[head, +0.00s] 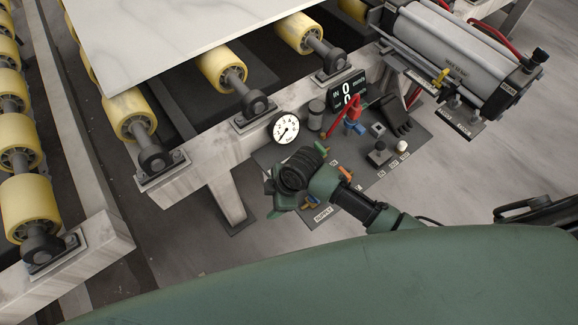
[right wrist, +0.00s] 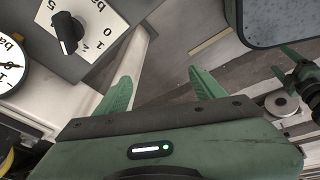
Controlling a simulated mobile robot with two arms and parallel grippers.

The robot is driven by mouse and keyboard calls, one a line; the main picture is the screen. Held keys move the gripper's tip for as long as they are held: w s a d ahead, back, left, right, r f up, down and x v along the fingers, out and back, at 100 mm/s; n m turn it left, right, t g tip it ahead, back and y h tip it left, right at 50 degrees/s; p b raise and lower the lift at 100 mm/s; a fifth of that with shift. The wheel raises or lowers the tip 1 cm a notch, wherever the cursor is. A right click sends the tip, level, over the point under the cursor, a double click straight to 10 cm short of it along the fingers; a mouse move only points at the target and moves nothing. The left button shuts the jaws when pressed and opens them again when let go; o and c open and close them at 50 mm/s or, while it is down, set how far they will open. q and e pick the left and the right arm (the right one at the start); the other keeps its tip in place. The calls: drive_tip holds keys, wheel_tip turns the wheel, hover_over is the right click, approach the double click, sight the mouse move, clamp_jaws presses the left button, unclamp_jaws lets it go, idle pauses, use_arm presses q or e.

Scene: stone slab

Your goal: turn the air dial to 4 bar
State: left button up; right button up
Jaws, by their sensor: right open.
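The air dial (right wrist: 67,32) is a black knob on a white plate with printed numbers, at the upper left of the right wrist view. I cannot tell which mark it points to. In the head view I cannot make the dial out; my right arm covers part of the panel. A round white gauge (head: 285,128) stands at the panel's back left, its needle towards the lower left. It shows partly in the right wrist view (right wrist: 10,66). My right gripper (right wrist: 162,86) is open and empty, apart from the knob.
The dark panel (head: 365,180) also bears a red-handled part (head: 354,112), a black display (head: 347,90) and small knobs. A roller conveyor with a stone slab (head: 165,30) lies behind and left. A grey cylinder unit (head: 450,55) stands at right.

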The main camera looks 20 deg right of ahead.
drive_tip(key=w+d+r+n+h, duration=0.1)
drive_tip(key=w+d+r+n, duration=0.1)
drive_tip(key=w+n, duration=0.1)
drive_tip(key=w+d+r+n+g+h+b, duration=0.1)
drive_tip(key=w+d+n, duration=0.2)
drive_tip(key=n, duration=0.3)
drive_tip(key=w+d+r+n+g+h+b, duration=0.1)
drive_tip(key=w+d+r+n, duration=0.1)
drive_tip(key=n, duration=0.3)
drive_tip(key=shift+w+d+r, duration=0.3)
drive_tip(key=shift+w+d, duration=0.3)
drive_tip(key=shift+w, duration=0.3)
wheel_tip(320, 180, down, 8)
drive_tip(key=shift+r+b, duration=0.2)
drive_tip(key=shift+b, duration=0.2)
drive_tip(key=c, duration=1.4)
drive_tip(key=shift+o, duration=0.2)
drive_tip(key=shift+r, duration=0.1)
